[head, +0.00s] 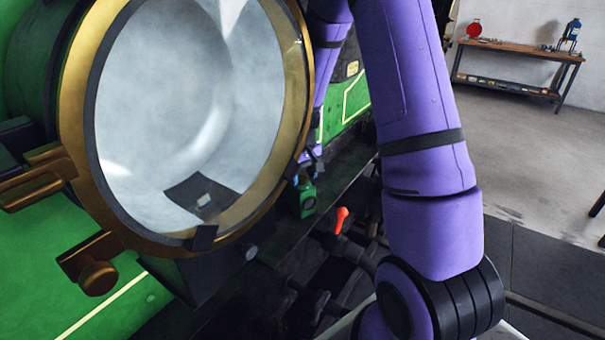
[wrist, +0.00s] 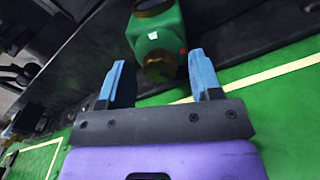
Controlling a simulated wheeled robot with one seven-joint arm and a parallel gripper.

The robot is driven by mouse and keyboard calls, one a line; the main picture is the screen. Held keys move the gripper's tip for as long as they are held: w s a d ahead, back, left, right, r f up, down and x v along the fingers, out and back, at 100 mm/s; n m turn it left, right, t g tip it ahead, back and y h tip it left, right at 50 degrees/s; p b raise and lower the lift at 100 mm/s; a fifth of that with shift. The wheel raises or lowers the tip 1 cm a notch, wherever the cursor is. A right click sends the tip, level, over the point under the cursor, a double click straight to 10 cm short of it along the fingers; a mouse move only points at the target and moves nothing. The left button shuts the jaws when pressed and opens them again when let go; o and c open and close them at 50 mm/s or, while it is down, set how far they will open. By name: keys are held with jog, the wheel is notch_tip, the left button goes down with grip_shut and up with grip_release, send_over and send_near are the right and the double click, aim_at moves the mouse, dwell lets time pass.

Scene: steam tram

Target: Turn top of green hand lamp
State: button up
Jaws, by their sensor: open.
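The green hand lamp (head: 307,202) stands on the dark ledge beside the green engine body, right of the big round glass. In the wrist view the lamp (wrist: 157,32) is at the top centre, with a dark brass round piece above and a brownish cap-like part (wrist: 160,69) facing my gripper. My gripper (wrist: 156,58) is open, its two blue fingers on either side of that brownish part, with gaps visible. In the head view my gripper (head: 306,170) is just above the lamp, partly hidden by the brass rim. I cannot tell whether any finger touches the lamp.
The large brass-rimmed round glass (head: 72,120) stands close to the left. An orange-red handle (head: 341,220) sits right of the lamp among dark pipes. A wooden bench (head: 520,50) stands far off at the back right, with clear floor before it.

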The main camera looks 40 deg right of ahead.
aim_at(302, 177)
jog(key=shift+r, duration=0.1)
notch_tip(302, 177, up, 11)
dwell(0.4)
jog(key=shift+a+f, duration=0.1)
jog(key=shift+f, duration=0.15)
